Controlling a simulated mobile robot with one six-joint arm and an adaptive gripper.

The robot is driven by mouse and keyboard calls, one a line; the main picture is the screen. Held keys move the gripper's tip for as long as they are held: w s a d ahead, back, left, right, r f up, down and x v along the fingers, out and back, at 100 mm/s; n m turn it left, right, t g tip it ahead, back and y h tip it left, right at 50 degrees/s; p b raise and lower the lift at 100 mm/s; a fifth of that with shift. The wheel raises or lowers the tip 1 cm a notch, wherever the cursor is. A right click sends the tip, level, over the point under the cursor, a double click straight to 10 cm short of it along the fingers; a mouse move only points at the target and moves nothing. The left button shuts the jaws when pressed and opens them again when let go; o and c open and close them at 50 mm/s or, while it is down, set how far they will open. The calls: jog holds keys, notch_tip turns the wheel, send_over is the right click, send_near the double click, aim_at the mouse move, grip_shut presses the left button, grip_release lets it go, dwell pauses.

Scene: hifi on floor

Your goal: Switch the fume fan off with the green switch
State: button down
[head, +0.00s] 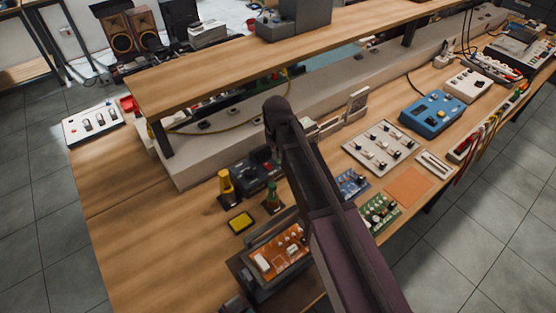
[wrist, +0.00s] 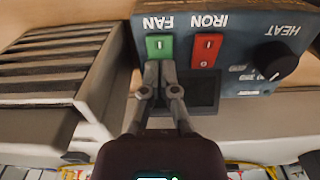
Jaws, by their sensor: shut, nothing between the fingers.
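In the wrist view the green switch (wrist: 160,46) sits under the label FAN on a dark control panel (wrist: 225,88), seen upside down. A light "I" mark shows on it; its lower end is partly covered by my fingertips. My gripper (wrist: 160,66) is shut and empty, its tips at the lower edge of the green switch. I cannot tell whether they touch it or which way the switch is tipped. In the head view my arm hides my gripper; a dark box (head: 250,172) stands on the bench beside it, probably the same unit.
A red IRON switch (wrist: 206,50) is just right of the green one, with a black HEAT knob (wrist: 274,61) farther right. A grey slatted housing (wrist: 60,70) stands close at left. In the head view circuit boards (head: 379,212) and a wooden shelf (head: 210,75) flank my arm.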

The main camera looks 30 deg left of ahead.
jog(key=shift+r+p, duration=3.55)
jog(key=w+d+m, duration=0.3)
jog(key=d+m, duration=0.6)
jog(key=d, duration=2.5)
jog(key=s+d+m, duration=0.3)
jog(key=s+d, duration=0.2)
jog(key=d, duration=0.8)
jog(key=shift+m, duration=0.3)
jog(key=shift+a, duration=0.1)
